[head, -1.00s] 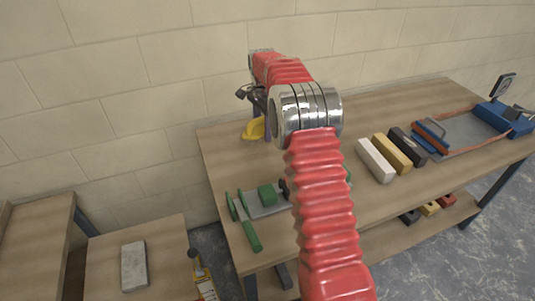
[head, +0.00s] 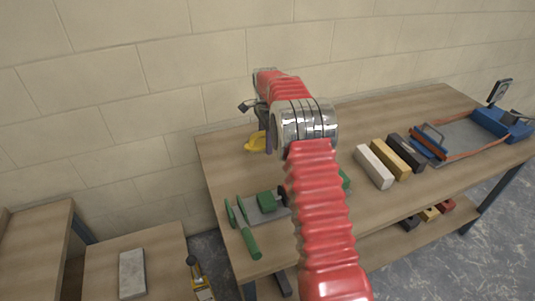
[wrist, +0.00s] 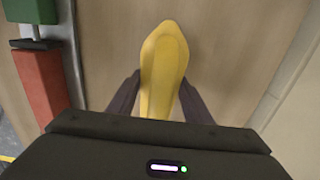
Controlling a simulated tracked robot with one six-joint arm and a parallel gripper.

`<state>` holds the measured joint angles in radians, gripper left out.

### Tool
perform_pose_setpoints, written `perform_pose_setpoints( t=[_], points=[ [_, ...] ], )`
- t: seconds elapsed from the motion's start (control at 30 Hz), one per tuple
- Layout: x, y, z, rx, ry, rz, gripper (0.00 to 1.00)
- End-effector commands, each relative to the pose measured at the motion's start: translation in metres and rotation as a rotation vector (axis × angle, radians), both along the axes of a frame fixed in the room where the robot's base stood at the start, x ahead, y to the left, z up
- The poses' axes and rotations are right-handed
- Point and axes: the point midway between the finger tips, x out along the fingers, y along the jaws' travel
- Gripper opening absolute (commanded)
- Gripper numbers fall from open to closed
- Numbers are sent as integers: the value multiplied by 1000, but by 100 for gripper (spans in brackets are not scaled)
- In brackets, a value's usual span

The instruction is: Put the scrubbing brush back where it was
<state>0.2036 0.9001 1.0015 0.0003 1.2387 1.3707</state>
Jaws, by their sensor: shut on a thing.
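The yellow scrubbing brush (wrist: 163,60) is between my gripper's (wrist: 160,82) two dark fingers in the wrist view. Its broad rounded end points away from me and its narrower end runs back toward the gripper body. In the head view the brush (head: 257,142) is low over the back left part of the workbench (head: 330,215), under my gripper (head: 266,136). Its bristles are not visible. I cannot tell whether it touches the bench top.
White (head: 374,167), yellow and black blocks stand right, beside a blue-and-grey tray (head: 465,132). The wall is close behind; bare wood surrounds the brush.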

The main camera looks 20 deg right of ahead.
Motion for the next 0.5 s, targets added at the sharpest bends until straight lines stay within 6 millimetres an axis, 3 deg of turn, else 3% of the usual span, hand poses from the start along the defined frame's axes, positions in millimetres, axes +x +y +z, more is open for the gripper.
perform_pose_setpoints(
  t=[0.37,0.5],
  points=[
    [0,0,-5,0,-1,0,25],
    [0,0,-17,0,1,0,25]
  ],
)
